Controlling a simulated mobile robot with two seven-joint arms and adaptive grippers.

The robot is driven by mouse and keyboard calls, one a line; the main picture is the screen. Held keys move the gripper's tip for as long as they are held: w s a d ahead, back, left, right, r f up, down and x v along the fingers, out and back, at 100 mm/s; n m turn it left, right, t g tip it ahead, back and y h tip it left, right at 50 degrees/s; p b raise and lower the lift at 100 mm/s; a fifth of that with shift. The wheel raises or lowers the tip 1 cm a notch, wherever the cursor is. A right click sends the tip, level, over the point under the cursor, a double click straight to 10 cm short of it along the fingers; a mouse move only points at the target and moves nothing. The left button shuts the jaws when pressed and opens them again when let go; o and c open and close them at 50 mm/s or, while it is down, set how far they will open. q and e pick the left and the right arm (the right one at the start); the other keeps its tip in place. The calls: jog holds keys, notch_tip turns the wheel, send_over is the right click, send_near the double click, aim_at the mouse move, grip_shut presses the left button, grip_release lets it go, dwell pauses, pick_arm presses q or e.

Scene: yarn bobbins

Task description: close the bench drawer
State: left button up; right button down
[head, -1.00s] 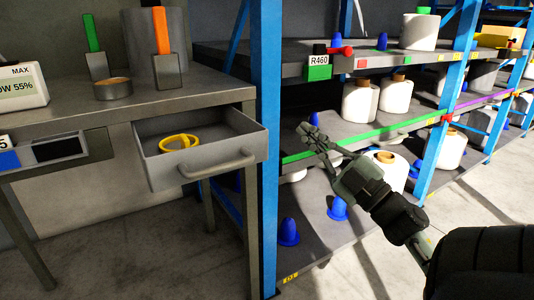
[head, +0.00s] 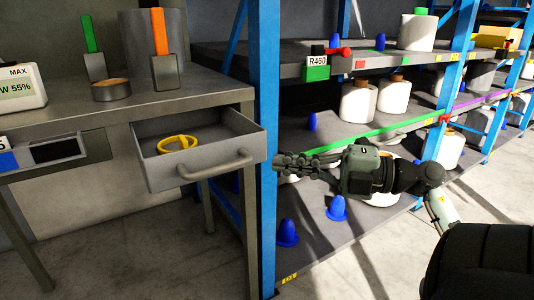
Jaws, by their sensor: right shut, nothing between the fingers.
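The bench drawer (head: 196,160) is pulled out from the grey bench (head: 190,97), at the left of the head view. My right gripper (head: 277,161) is shut and empty, just right of the drawer's front right corner. It points left, and I cannot tell whether it touches the drawer or the blue post behind. My left gripper is not in view.
A blue rack post (head: 264,60) stands right beside the drawer. Shelves behind my right arm hold white yarn bobbins (head: 358,101) and blue cones (head: 288,233).

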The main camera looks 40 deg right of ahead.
aim_at(239, 123)
jog(key=shift+w, duration=2.65)
jog(key=shift+w, duration=0.15)
